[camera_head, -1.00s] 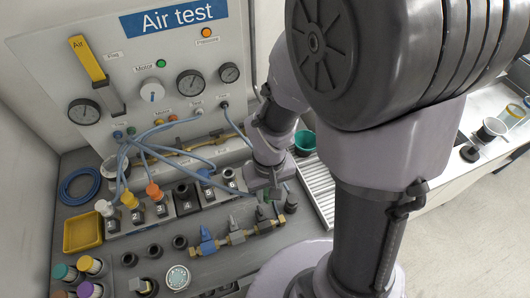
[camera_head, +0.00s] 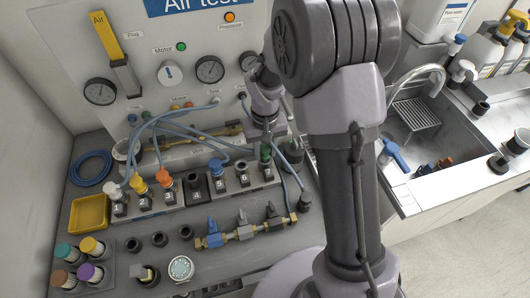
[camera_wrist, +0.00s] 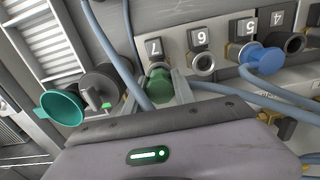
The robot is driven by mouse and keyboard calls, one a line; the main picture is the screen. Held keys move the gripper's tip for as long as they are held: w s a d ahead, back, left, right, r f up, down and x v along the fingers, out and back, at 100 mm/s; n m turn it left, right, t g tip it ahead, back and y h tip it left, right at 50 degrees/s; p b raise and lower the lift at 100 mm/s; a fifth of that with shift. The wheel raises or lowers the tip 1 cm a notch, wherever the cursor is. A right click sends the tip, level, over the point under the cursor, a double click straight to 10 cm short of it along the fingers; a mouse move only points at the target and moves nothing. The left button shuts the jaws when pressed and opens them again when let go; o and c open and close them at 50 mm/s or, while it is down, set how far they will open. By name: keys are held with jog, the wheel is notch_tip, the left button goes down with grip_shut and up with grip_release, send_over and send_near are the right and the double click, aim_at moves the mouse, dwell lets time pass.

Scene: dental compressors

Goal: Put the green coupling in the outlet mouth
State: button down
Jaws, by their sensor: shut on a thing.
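The green coupling (camera_wrist: 158,85) is between the two fingers of my gripper (camera_wrist: 160,90), which is shut on it. In the wrist view it is in front of the block marked 7 (camera_wrist: 155,48), at the end of the numbered row. The body view shows the green coupling (camera_head: 265,153) just above that block, below my gripper (camera_head: 266,143). It hides the mouth of block 7, so I cannot tell whether it is seated or just touching. The open mouth of block 6 (camera_wrist: 203,63) is beside it.
A blue coupling (camera_wrist: 262,60) with a hose is at block 5; block 4 (camera_head: 194,184) has a dark open mouth. Blue hoses (camera_head: 200,137) run close by. A brass manifold (camera_head: 245,232) lies in front. A teal cup (camera_wrist: 60,108) and dark fitting (camera_wrist: 105,88) are left in the wrist view.

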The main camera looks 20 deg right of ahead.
aim_at(265, 147)
jog(key=shift+r, duration=0.1)
jog(key=shift+f+b, duration=0.4)
jog(key=shift+f, duration=0.2)
jog(key=c, duration=1)
grip_release()
jog(key=shift+c, duration=0.2)
jog(key=s+a+r+m+t+p, duration=0.1)
jog(key=s+r+p, duration=0.2)
jog(key=r, duration=0.8)
jog(key=s+r+t+p, duration=0.1)
jog(key=s+r+p, duration=0.15)
jog(key=r, duration=0.95)
jog(key=s+a+r+m+t+y, duration=0.1)
jog(key=s+r+t, duration=0.1)
jog(key=s, duration=0.6)
jog(key=s+a+r+m+t+y, duration=0.1)
jog(key=s+a+r+m, duration=0.1)
jog(key=s, duration=0.5)
jog(key=shift+s+r+t, duration=0.4)
jog(key=shift+r, duration=0.4)
